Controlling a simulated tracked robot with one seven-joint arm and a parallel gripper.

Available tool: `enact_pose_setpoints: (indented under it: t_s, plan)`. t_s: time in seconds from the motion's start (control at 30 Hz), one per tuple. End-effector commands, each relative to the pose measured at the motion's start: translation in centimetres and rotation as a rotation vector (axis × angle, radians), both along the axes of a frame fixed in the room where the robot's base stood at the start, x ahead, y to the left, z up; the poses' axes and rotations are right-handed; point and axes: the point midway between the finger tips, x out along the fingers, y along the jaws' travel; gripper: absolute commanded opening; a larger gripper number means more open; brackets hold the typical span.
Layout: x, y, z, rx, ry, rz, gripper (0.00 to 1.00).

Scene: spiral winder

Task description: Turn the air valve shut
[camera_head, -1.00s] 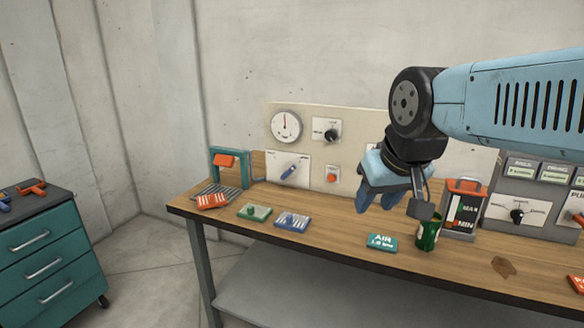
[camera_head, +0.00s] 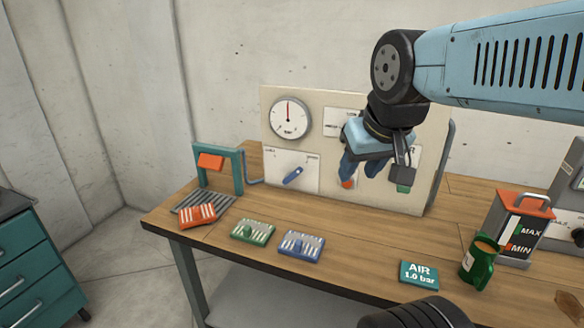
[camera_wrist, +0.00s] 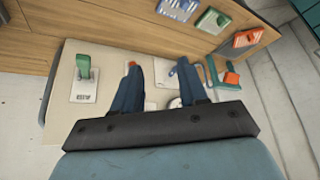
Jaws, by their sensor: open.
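A blue lever (camera_head: 292,176) sits tilted on a white plate on the upright beige panel, below the round gauge (camera_head: 290,118); I take it for the air valve. Its plate's lettering is too small to read. My gripper (camera_head: 368,172) is open and empty, in front of the panel's right half, right of the lever and apart from it. In the wrist view my two blue fingers (camera_wrist: 158,66) point over the panel and are spread apart. They partly hide the gauge, and I cannot clearly make out the lever there.
A green handle (camera_wrist: 84,68) is on the panel, partly behind my gripper in the head view. An orange button (camera_head: 347,184) is beside my fingers.

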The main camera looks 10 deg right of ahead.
Motion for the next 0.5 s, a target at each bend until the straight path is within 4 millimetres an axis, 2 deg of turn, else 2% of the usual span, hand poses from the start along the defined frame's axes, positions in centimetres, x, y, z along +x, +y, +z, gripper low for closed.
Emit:
enact_pose_setpoints:
  t_s: [0.17, 0.23, 0.33, 0.5]
  plan:
    - [0.0, 0.0, 0.0, 0.000, 0.000, 0.000, 0.43]
    - [0.0, 0.0, 0.0, 0.000, 0.000, 0.000, 0.46]
    - [0.1, -0.1, -0.2, -0.012, 0.016, 0.003, 0.47]
    - [0.7, -0.7, -2.2, -0.109, 0.126, 0.026, 0.47]
